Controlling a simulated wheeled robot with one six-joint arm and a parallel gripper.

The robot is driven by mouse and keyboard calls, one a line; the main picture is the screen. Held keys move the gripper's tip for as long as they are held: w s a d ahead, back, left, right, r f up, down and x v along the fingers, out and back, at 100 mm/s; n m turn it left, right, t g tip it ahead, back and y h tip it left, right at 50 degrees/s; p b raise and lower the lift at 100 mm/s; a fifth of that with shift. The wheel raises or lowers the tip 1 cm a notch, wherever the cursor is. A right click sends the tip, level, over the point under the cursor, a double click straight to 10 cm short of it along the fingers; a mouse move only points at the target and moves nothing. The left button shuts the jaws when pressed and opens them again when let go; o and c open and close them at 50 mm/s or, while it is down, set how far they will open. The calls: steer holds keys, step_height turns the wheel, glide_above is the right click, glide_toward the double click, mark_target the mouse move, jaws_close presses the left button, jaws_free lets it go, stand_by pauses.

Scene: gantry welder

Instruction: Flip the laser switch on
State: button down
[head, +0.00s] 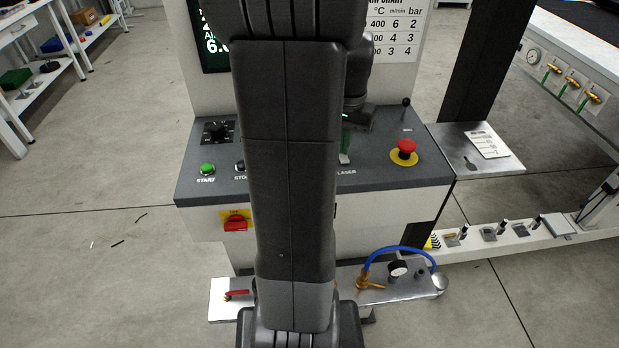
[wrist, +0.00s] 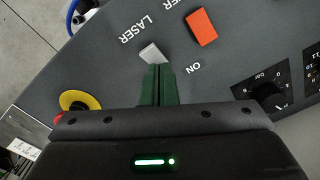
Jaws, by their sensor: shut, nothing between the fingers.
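The laser switch (wrist: 151,53) is a light grey lever on the dark console, beside the white LASER lettering. An ON label is printed near it, on the gripper side in the wrist view. My gripper (wrist: 158,70) has its green fingers shut and empty, with the tips right at the lever; I cannot tell whether they touch it. In the head view the switch (head: 344,159) shows small below my gripper (head: 346,148), just right of my arm. Which position the lever is in is hard to tell.
An orange-red switch (wrist: 202,27) is close beside the laser switch. A red emergency button (head: 406,146) on a yellow ring and a small joystick (head: 405,110) stand to the right. A green START button (head: 207,168) and a dial (head: 217,131) are left. My arm hides the console's middle.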

step_height(320, 180, up, 6)
steer(key=p, duration=0.5)
steer(key=shift+r, duration=0.2)
step_height(320, 180, down, 7)
steer(key=b, duration=0.6)
steer(key=shift+r, duration=0.1)
stand_by(0.5)
